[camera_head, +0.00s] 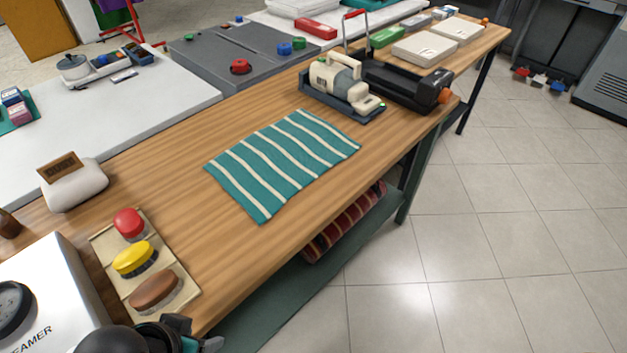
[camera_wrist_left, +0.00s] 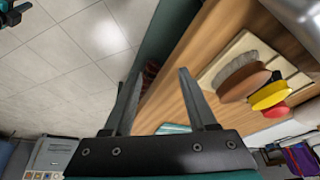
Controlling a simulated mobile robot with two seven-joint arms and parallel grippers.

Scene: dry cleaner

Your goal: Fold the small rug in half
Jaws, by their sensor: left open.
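The small rug (camera_head: 283,160) is teal with cream stripes. It lies flat and spread open on the wooden table (camera_head: 225,262). My left gripper (camera_head: 200,336) is at the bottom of the head view, by the table's near end, well apart from the rug. In the left wrist view its two fingers (camera_wrist_left: 160,85) are spread with nothing between them, beside the table's edge. A teal sliver (camera_wrist_left: 173,128) behind the gripper base may be part of the rug. A teal and black part (camera_wrist_left: 12,14) in that view's top left corner looks like my right gripper, mostly cut off.
A board with red (camera_head: 128,223), yellow (camera_head: 134,258) and brown (camera_head: 156,291) brushes lies near the left gripper. A white steamer (camera_head: 50,300) stands left of it. A cream machine (camera_head: 338,82) stands beyond the rug. A red striped roll (camera_head: 340,225) lies on the lower shelf.

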